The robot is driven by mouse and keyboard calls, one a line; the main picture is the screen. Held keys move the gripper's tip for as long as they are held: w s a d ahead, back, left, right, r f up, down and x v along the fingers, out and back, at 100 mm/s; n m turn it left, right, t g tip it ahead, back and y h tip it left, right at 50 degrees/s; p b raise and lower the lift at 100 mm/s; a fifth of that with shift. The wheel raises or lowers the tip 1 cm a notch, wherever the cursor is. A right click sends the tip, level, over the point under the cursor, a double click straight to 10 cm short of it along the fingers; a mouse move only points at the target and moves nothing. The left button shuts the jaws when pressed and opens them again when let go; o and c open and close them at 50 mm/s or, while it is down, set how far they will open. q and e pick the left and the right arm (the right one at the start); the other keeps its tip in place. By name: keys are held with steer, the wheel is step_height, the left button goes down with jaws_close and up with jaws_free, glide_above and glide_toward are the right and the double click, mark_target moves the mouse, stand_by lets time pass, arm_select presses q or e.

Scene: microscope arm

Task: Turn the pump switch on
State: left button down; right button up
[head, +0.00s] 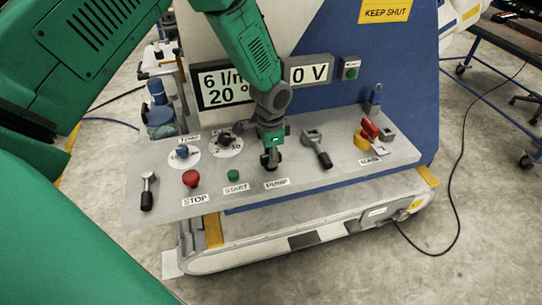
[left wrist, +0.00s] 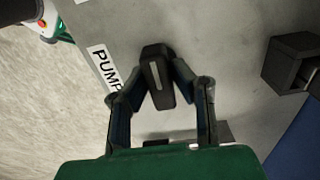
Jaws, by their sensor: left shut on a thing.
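The pump switch is a small black knob with a pale line on top. It shows in the left wrist view (left wrist: 157,68) beside the PUMP label (left wrist: 104,70). In the head view the PUMP label (head: 276,183) sits at the panel's front edge, just below my left gripper (head: 269,160). The gripper points down at the panel and hides most of the switch there. In the left wrist view the two fingertips (left wrist: 158,80) press on the knob from both sides. My right gripper is not in view.
The grey control panel (head: 225,205) also carries a red STOP button (head: 191,178), a green START button (head: 233,175), two dials, and a lever (head: 318,147) right of the gripper. A red handle (head: 370,128) stands farther right. A display (head: 224,85) stands behind.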

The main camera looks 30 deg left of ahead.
arm_select(q)
steer(key=shift+w, duration=0.15)
steer(key=c, duration=1.4)
jaws_free()
steer(key=shift+f, duration=0.1)
steer(key=shift+r, duration=0.35)
step_height(320, 180, up, 11)
steer(key=shift+w+r, duration=0.1)
